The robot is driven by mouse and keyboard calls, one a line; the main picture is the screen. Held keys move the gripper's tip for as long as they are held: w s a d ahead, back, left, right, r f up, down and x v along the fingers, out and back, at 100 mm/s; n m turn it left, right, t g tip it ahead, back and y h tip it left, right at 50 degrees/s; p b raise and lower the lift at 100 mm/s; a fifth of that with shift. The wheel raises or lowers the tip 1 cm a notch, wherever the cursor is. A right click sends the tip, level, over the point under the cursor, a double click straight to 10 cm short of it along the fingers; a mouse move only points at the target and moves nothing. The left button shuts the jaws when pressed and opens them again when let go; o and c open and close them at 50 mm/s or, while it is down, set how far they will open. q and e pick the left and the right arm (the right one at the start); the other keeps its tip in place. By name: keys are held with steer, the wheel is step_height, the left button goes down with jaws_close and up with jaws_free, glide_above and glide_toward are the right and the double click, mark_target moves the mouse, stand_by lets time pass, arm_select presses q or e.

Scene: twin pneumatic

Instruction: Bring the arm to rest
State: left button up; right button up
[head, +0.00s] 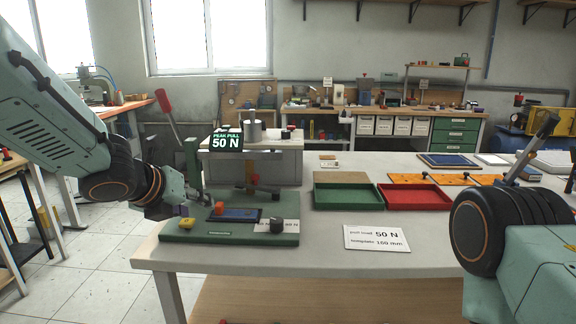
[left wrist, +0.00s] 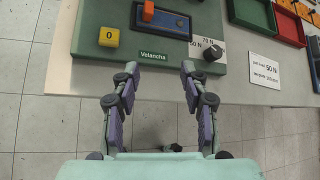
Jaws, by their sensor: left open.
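My left gripper (head: 200,197) reaches in from the left in the head view, at the left end of a green test panel. In the left wrist view its two fingers (left wrist: 158,85) are spread apart with nothing between them, over the panel's front edge. The green panel (head: 190,235) lies on the bench and carries a yellow block (head: 187,224) marked 0, an orange-red block (head: 219,208) on a blue plate, and a black knob (head: 277,226). My right arm (head: 500,230) shows at the right edge; its gripper cannot be made out.
The grey bench (head: 330,270) holds a green tray (head: 348,197), a red tray (head: 415,197) and a white card (head: 376,238) reading 50 N. A display (head: 226,142) reads "PEAK PULL 50 N". A red-handled lever (head: 164,103) rises behind my left arm. Tiled floor lies in front.

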arm_select(q)
steer(key=s+f+n+g, duration=0.1)
steer(key=s+f+n, duration=0.6)
steer(key=f+n, duration=0.55)
steer(key=s+f+n+g, duration=0.2)
steer(key=s+f+n, duration=0.6)
steer(key=n, duration=0.7)
steer(key=s+a+f+n+g+y, duration=0.1)
steer(key=s+f+n+g, duration=0.1)
steer(key=s+f, duration=0.3)
steer(key=s+a+f+n+g+y, duration=0.1)
steer(key=s+f, duration=0.5)
steer(key=s, duration=0.7)
steer(key=s+a+f+n+g+y, duration=0.1)
steer(key=s+f+n+g, duration=0.2)
steer(key=s+f, duration=0.3)
steer(key=s+n, duration=0.1)
steer(key=s, duration=0.2)
steer(key=shift+s+a+g, duration=0.3)
steer(key=shift+a, duration=0.1)
